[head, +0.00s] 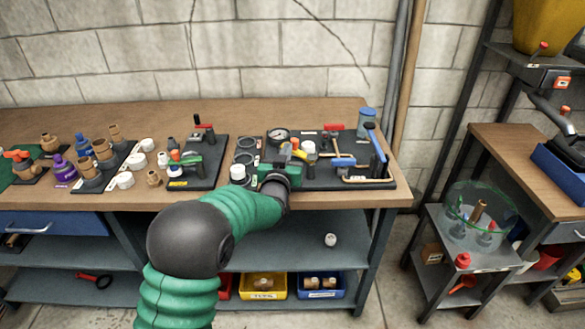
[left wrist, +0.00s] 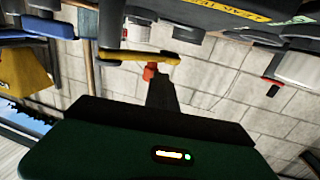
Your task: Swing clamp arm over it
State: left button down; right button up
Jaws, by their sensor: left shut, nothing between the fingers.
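My left gripper (head: 286,163) reaches over the front of the black fixture board from below, its fingers shut and empty. A yellow bar with a small orange-red part (head: 295,146) stands just beyond it, probably the clamp arm. In the left wrist view, which looks upside down, my dark fingers (left wrist: 160,85) point at the yellow bar (left wrist: 140,56), with a red piece (left wrist: 150,70) at their tip. I cannot tell whether they touch. My wrist hides part of the board in the head view. My right gripper is not in view.
A round gauge (head: 278,135) and a white cap (head: 309,147) sit close to the gripper. A blue-handled tool (head: 376,143) stands at the board's right end. A second fixture (head: 196,165) with a red handle is to the left. Brown and purple fittings crowd the bench's left.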

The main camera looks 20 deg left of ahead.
aim_at(294, 145)
pick_arm(q)
jog(key=shift+w+a+f+m+h, duration=0.1)
jog(key=shift+w+a+m+h, duration=0.15)
jog(key=shift+a+m+h, duration=0.25)
jog(key=shift+w+d+b, duration=0.2)
jog(key=shift+w+b, duration=0.55)
jog(key=shift+w, duration=0.1)
jog(key=shift+w+d+b, duration=0.15)
jog(key=shift+w+d, duration=0.05)
jog(key=shift+w, duration=0.35)
jog(key=shift+w+d+b, duration=0.15)
jog(key=shift+w+d, duration=0.05)
jog(key=shift+w, duration=0.35)
jog(key=shift+w+d, duration=0.25)
jog(key=shift+w, duration=0.35)
